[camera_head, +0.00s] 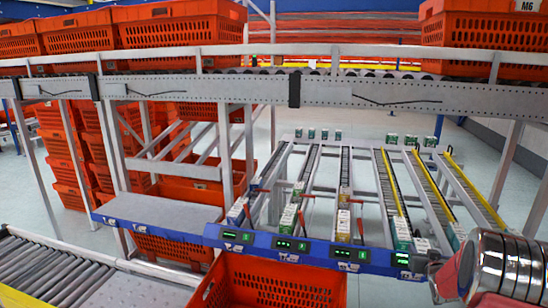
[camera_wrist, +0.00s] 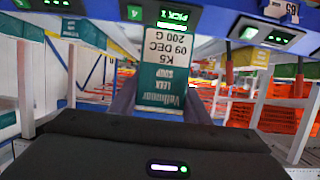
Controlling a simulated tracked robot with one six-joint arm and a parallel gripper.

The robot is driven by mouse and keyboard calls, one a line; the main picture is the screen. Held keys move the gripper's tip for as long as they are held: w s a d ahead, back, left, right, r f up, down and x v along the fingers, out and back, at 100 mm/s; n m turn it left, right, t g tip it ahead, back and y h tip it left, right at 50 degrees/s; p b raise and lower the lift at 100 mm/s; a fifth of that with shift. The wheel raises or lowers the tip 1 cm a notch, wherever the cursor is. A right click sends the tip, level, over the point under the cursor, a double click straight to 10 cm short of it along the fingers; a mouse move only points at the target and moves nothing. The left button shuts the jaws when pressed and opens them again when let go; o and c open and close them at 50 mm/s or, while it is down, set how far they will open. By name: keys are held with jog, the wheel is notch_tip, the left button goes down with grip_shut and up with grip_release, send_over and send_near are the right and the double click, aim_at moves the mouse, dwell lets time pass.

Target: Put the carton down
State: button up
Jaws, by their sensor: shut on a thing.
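A teal and white carton (camera_wrist: 160,100) with an upside-down soup label stands out ahead of my gripper (camera_wrist: 162,112) in the wrist view. The two dark fingers lie either side of its lower part, shut on it. The carton is close in front of a blue rail with a lit pick display (camera_wrist: 175,16). In the head view my silver arm link fills the lower right corner, and the gripper and held carton cannot be made out clearly there.
An orange tote (camera_head: 232,290) stands open below the blue display rail (camera_head: 325,250). Sloped rack lanes with small cartons (camera_head: 343,225) run behind the rail. A grey shelf (camera_head: 160,212) at left looks bare. A roller conveyor (camera_head: 45,262) runs lower left. More orange totes (camera_head: 180,28) stand overhead.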

jog(key=s+a+r+n+y, duration=0.1)
jog(key=s+a, duration=0.3)
jog(key=a, duration=0.7)
jog(key=s+a+r+n+y, duration=0.1)
jog(key=s+a, duration=0.4)
jog(key=a, duration=0.7)
jog(key=s+a+r+n+y, duration=0.1)
jog(key=s+a+r, duration=0.2)
jog(key=a, duration=0.9)
jog(key=shift+s+a+y, duration=0.25)
jog(key=shift+s+y, duration=0.15)
jog(key=shift+s, duration=0.25)
jog(key=shift+s, duration=0.6)
jog(key=shift+s, duration=0.1)
